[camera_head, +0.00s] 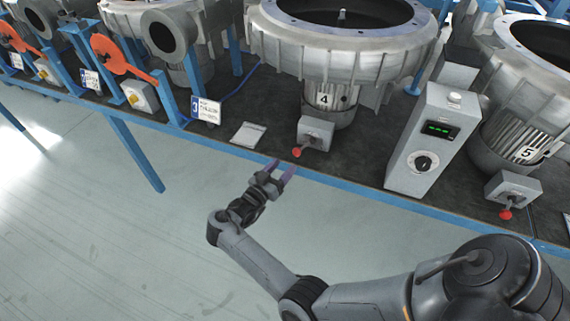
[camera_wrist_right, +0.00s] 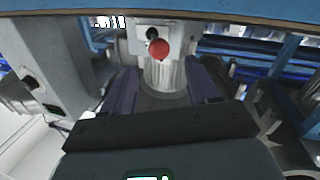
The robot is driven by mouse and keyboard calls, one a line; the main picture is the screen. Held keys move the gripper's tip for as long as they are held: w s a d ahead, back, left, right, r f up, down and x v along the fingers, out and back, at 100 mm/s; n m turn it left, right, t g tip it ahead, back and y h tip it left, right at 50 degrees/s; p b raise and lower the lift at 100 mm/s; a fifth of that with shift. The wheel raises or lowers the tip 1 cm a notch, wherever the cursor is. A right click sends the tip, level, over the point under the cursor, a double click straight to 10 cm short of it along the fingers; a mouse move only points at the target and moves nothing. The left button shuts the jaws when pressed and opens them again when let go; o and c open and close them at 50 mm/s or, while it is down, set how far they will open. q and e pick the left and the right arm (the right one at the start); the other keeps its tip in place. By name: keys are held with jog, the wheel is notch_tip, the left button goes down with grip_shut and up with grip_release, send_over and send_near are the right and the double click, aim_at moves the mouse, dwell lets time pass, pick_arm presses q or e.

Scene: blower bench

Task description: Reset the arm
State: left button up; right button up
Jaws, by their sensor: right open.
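My right arm (camera_head: 255,258) reaches in from the lower right in the head view. Its gripper (camera_head: 280,168) is open, with two purple fingers apart and nothing between them. It is in front of the bench edge, close to the grey switch box (camera_head: 316,132) with a red knob (camera_head: 296,152) below blower 4 (camera_head: 342,40). In the right wrist view the open fingers (camera_wrist_right: 161,66) stand either side of the red knob (camera_wrist_right: 159,49) in the picture; no contact is visible. My left gripper is not in view.
A grey control box (camera_head: 425,150) with a green display and dial stands right of blower 4. Blower 5 (camera_head: 508,148) is at the far right. A white card (camera_head: 248,134) lies on the dark bench. The floor (camera_head: 110,240) in front is clear.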

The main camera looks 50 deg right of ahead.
dwell(0.4)
jog(key=d+f+t+y, duration=0.1)
jog(key=t, duration=0.1)
jog(key=f+n+t+y+p, duration=0.1)
jog(key=t+y, duration=0.1)
jog(key=w+d+n+t+y+p, duration=0.1)
jog(key=shift+d+f+t+y, duration=0.35)
jog(key=shift+f+t+y, duration=0.05)
jog(key=s+a+n+t+y+p, duration=0.1)
jog(key=s+a+n+y, duration=0.3)
jog(key=a, duration=0.3)
jog(key=s+a+n+t+y+p, duration=0.1)
jog(key=a+n+t+y+p, duration=0.1)
jog(key=a+n+y, duration=0.4)
jog(key=s+a+r+n+g+y+p, duration=0.25)
jog(key=s+a, duration=0.35)
jog(key=s, duration=0.4)
jog(key=s+a+r+n+g+y+p, duration=0.1)
jog(key=s+a+r+n+g, duration=0.25)
jog(key=s+a, duration=0.45)
notch_tip(320, 180, up, 36)
jog(key=d+p, duration=0.1)
jog(key=p, duration=3.5)
jog(key=shift+s+d+m, duration=0.2)
jog(key=shift+d+m, duration=0.1)
